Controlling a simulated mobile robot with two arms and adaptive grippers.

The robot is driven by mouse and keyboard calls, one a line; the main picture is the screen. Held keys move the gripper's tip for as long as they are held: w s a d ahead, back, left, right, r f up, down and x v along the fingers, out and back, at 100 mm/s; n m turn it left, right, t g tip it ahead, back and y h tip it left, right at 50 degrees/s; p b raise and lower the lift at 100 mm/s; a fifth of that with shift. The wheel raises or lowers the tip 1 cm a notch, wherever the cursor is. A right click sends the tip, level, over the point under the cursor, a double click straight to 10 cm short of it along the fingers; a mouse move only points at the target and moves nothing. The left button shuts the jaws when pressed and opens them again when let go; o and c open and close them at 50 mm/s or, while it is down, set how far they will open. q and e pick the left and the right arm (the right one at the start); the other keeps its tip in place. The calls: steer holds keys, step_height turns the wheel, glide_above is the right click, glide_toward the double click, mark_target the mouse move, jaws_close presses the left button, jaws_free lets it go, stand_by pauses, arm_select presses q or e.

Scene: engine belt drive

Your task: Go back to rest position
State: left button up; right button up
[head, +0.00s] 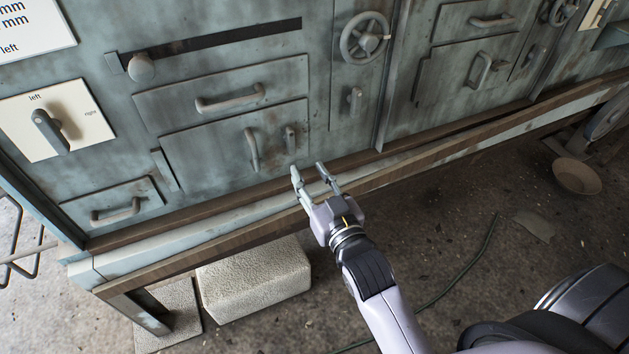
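My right gripper (308,177) shows in the middle of the head view, on an arm that comes up from the bottom right. Its two fingers are spread apart with nothing between them. It is in front of the lower edge of the grey-green machine cabinet (220,75), near the wooden ledge; I cannot tell whether it touches. The cabinet carries a left/right lever (48,132), a round knob (141,68) at a slot, a handwheel (364,38) and several handles. My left gripper is out of view.
The cabinet stands on a frame with a wooden rail (409,175). A pale block (254,279) lies beneath the frame. A bowl (577,176) sits on the floor at the right, and a thin cable (457,280) runs across it. The floor between is mostly clear.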

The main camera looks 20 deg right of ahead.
steer(key=shift+s, duration=0.9)
